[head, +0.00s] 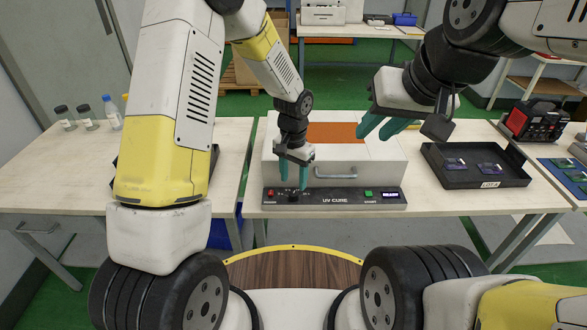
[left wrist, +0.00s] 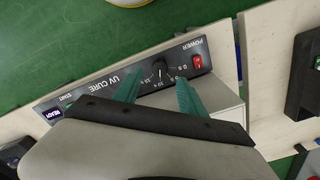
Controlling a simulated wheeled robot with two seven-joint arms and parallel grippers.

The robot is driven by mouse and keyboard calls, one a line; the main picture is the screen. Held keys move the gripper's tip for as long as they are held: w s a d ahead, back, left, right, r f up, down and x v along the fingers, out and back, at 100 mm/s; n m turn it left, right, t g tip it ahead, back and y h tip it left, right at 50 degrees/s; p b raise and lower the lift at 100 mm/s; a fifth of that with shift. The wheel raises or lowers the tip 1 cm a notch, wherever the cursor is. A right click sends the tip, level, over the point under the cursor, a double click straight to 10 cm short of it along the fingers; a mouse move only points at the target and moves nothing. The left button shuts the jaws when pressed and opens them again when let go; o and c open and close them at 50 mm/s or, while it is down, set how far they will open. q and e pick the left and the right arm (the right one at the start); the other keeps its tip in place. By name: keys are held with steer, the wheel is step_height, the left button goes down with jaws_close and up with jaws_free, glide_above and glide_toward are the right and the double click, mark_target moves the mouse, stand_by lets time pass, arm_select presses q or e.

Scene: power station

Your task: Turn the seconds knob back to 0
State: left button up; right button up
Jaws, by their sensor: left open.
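The UV cure box (head: 390,165) stands on the table in the head view, with its dark control panel (head: 340,203) facing me. The black seconds knob (left wrist: 160,68) sits on the panel, with number marks around it, between the red power switch (left wrist: 197,62) and the UV CURE label. My left gripper (head: 293,188) is open at the panel, its green fingers on either side of the knob; it also shows in the left wrist view (left wrist: 158,80). I cannot tell whether the fingers touch the knob. My right gripper (head: 378,130) is open and empty above the box's right side.
A black tray (head: 440,178) with small dark parts stands right of the box. Bottles (head: 88,118) stand at the left back.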

arm_select(q)
steer(key=shift+r, duration=1.35)
